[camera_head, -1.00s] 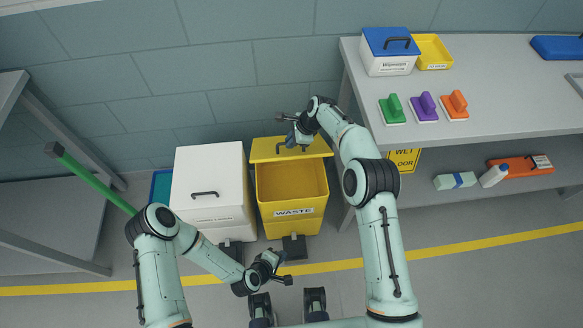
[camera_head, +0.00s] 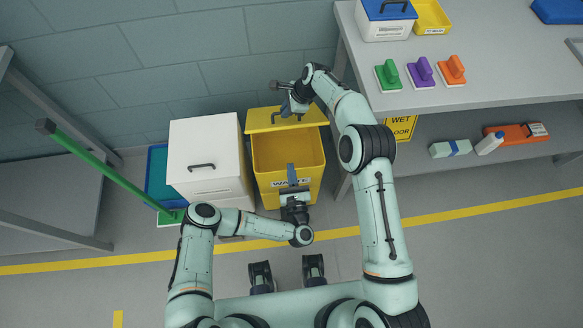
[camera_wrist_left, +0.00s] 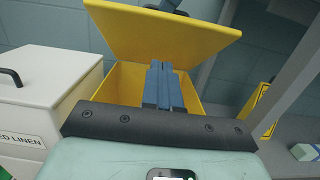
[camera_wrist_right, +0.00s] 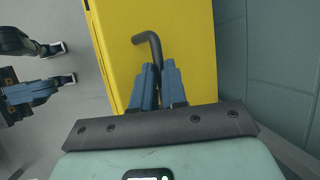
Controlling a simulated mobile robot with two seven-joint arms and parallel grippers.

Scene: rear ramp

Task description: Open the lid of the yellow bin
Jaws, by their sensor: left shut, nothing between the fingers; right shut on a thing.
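The yellow bin (camera_head: 263,187), labelled WASTE, stands against the wall, and its inside shows. Its yellow lid (camera_head: 262,118) is raised at the back; in the left wrist view the lid (camera_wrist_left: 140,40) stands tilted up behind the opening. My right gripper (camera_head: 286,108) is at the lid and shut on its dark handle (camera_wrist_right: 150,42), seen close in the right wrist view. My left gripper (camera_head: 291,172) is shut and empty at the bin's front, over the front rim and partly covering the label. Its blue fingers (camera_wrist_left: 162,85) are together before the opening.
A white lidded linen bin (camera_head: 205,150) stands directly left of the yellow bin. A green-handled tool (camera_head: 100,172) leans farther left. A grey bench (camera_head: 480,85) with several items stands at the right, with a lower shelf.

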